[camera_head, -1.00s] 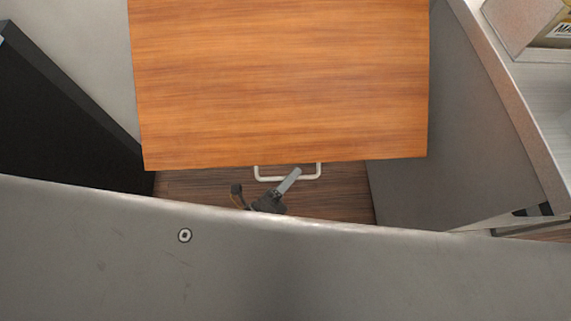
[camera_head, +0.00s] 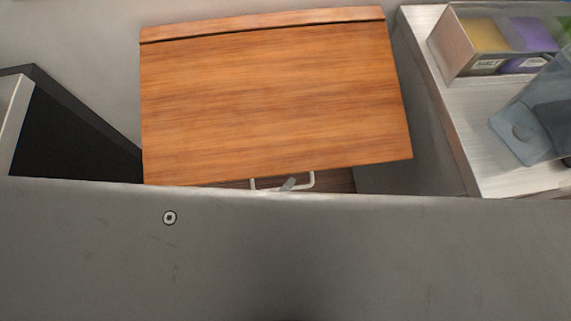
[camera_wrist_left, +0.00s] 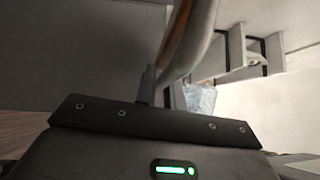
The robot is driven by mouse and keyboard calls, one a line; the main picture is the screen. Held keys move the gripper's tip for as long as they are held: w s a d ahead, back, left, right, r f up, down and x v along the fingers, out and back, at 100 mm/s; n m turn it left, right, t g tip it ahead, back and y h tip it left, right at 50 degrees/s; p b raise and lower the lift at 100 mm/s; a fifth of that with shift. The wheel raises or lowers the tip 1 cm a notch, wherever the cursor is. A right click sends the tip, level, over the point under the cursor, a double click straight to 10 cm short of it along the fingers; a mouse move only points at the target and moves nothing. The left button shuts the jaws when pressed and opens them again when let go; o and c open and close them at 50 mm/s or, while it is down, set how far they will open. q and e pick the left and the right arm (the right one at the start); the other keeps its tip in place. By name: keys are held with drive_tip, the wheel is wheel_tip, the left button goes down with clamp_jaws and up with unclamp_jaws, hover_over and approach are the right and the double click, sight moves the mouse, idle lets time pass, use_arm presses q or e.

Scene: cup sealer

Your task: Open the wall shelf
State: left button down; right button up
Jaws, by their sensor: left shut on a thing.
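The wall shelf is a wooden cabinet in the head view. Its broad wooden panel (camera_head: 275,105) has a dark seam near the back, with a narrow wooden strip (camera_head: 265,23) behind it. A pale bar handle (camera_head: 312,180) shows at the panel's near edge. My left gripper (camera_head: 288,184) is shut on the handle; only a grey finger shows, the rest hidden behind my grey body. In the left wrist view a curved pale and brown piece (camera_wrist_left: 190,40) rises beside a gripper finger, too close to make out fully. My right gripper is not in view.
A black box-like unit (camera_head: 65,130) stands at the left. At the right a white counter (camera_head: 480,165) holds a clear-fronted bin (camera_head: 480,40) with yellow and purple contents, and a translucent bluish container (camera_head: 525,125). Brown floor shows below the handle.

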use_arm(q)
wheel_tip(320, 180, up, 9)
drive_tip(key=s+p, duration=0.1)
drive_tip(key=p, duration=0.6)
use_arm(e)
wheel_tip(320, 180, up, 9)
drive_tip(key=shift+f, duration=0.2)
use_arm(q)
drive_tip(key=shift+f, duration=0.15)
drive_tip(key=c, duration=1.5)
unclamp_jaws()
drive_tip(key=shift+s, duration=0.1)
drive_tip(key=r+b+v, duration=0.1)
drive_tip(key=b+v, duration=0.2)
drive_tip(key=v, duration=0.7)
drive_tip(key=shift+s+a+f, duration=0.2)
drive_tip(key=shift+s+f, duration=0.15)
drive_tip(key=shift+f, duration=0.1)
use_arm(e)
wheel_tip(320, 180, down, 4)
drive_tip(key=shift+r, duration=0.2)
